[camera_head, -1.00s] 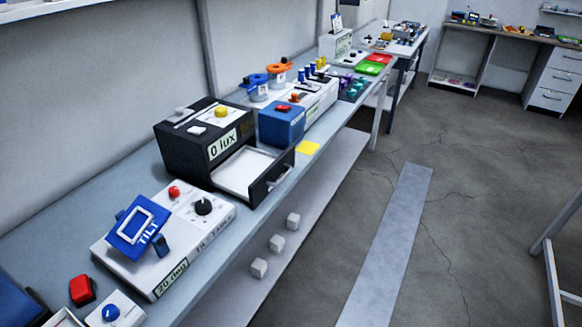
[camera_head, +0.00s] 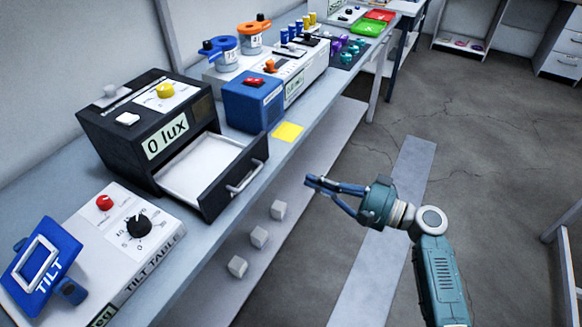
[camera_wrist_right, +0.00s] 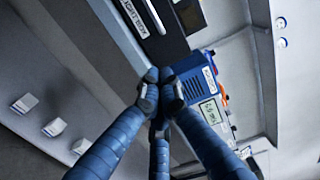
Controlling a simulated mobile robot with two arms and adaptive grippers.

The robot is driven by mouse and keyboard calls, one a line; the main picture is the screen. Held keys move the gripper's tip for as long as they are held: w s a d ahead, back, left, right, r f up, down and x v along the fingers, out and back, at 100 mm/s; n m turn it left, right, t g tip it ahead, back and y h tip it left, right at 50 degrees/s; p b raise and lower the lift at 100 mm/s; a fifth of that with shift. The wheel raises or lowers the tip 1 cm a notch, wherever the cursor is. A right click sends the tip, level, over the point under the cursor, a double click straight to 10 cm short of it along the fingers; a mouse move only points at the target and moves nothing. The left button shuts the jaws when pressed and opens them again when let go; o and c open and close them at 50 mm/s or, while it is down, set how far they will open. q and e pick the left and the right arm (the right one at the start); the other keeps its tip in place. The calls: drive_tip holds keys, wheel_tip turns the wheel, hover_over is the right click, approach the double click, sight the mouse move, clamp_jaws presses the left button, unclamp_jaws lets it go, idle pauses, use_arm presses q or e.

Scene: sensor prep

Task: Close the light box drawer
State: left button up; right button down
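The black light box (camera_head: 110,145) stands on the bench, with "0 lux" on its display. Its drawer (camera_head: 212,165) is pulled out toward the aisle, and its white inside looks empty. A pale handle (camera_head: 245,178) is on the dark drawer front, which also shows at the top of the right wrist view (camera_wrist_right: 178,45). My right gripper (camera_head: 312,183) is in the air in front of the drawer, to the right of the handle and apart from it. Its fingertips (camera_wrist_right: 160,92) are together with nothing seen between them. My left gripper is out of view.
A blue box (camera_head: 253,103) with a red button and a yellow note (camera_head: 288,132) are beyond the drawer. The tilt table (camera_head: 150,235) is on the near side. Several white cubes (camera_head: 259,237) sit on the lower shelf. The aisle floor is open.

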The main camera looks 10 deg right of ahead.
sight(269, 174)
drive_tip(key=x, duration=1.2)
drive_tip(key=shift+a, duration=0.15)
drive_tip(key=shift+w+a, duration=0.25)
drive_tip(key=shift+a, duration=0.2)
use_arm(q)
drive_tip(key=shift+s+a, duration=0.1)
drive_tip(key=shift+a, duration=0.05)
